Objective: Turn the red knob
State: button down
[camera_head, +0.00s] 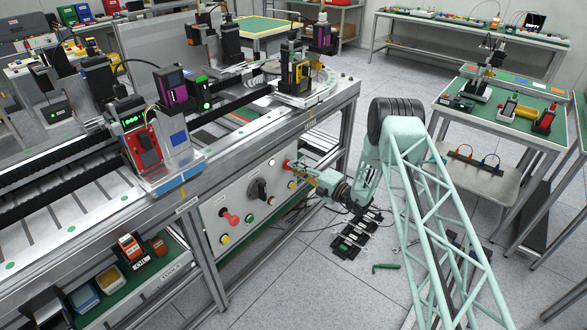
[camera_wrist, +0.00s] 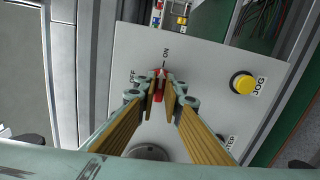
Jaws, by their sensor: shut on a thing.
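The red knob (camera_wrist: 157,92) sits between the fingertips of my gripper (camera_wrist: 161,92) in the wrist view. It is mounted on the pale control panel (camera_wrist: 205,75) between an OFF label at its left and an ON label above it. The fingers are closed on the knob from both sides and hide much of it, so its exact angle is hard to tell. In the head view my gripper (camera_head: 298,167) reaches the upper right part of the panel (camera_head: 212,208) from the right.
A yellow JOG button (camera_wrist: 243,83) and a STEP label lie right of the fingers, and a round dark dial (camera_wrist: 148,152) shows below. In the head view another red control (camera_head: 229,217) and a black rotary knob (camera_head: 258,189) stand left on the panel. Black blocks (camera_head: 357,230) lie on the floor.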

jog(key=shift+m, duration=0.5)
jog(key=c, duration=2.7)
grip_release()
jog(key=shift+c, duration=0.2)
jog(key=v, duration=1.2)
jog(key=shift+r, duration=0.2)
